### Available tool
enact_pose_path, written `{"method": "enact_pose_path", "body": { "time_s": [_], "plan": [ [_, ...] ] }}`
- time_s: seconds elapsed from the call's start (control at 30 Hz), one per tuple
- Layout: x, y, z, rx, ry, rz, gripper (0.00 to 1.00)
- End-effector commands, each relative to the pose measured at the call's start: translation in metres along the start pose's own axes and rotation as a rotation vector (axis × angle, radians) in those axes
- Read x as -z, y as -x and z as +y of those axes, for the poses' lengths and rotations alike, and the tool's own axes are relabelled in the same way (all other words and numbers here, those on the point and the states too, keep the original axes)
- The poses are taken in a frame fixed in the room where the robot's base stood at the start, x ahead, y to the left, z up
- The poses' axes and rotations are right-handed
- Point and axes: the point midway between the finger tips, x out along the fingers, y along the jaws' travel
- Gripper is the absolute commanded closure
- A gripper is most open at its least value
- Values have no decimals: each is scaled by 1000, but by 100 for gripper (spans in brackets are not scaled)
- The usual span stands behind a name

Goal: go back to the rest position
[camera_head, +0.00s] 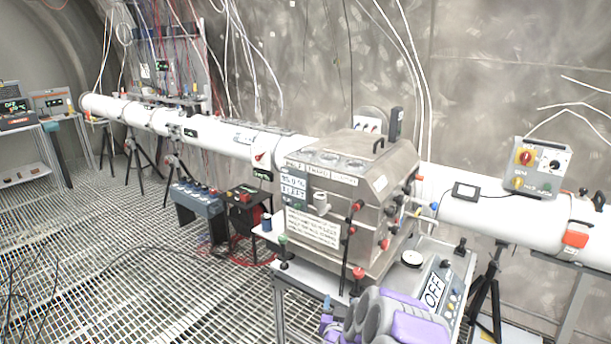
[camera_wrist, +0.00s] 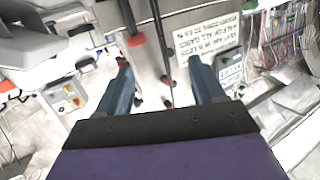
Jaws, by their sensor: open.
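My gripper (camera_wrist: 158,66) shows in the wrist view with its two blue-grey fingers spread apart. No object is held between them. Behind the gap are dark rods with red ends and a white label panel (camera_wrist: 207,36) of a metal box. In the head view, my purple and grey arm is at the bottom, right of centre, in front of the metal box (camera_head: 333,239). The box has black, red and green knobs on its front and side. My fingers are not clearly seen in the head view.
A long white pipe (camera_head: 480,213) runs behind the box on tripods. A panel marked OFF (camera_head: 434,290) lies close to my arm. A control box (camera_head: 538,166) with a red knob sits on the pipe at right. Open grating floor (camera_head: 130,270) lies at left, with cables near the box.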

Motion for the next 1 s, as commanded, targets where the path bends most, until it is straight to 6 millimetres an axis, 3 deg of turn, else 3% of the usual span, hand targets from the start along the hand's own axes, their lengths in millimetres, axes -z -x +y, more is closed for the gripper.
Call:
{"method": "enact_pose_path", "body": {
  "time_s": [0.03, 0.27, 0.5, 0.77, 1.0],
  "plan": [
    [12, 1, -10, 34, -21, -39, 32],
    [41, 31, -54, 201, -59, -277, 32],
    [67, 92, -73, 334, -28, -526, 32],
    [91, 178, -58, 400, 56, -792, 32],
    [106, 272, -13, 375, 151, -1045, 32]
  ]
}}
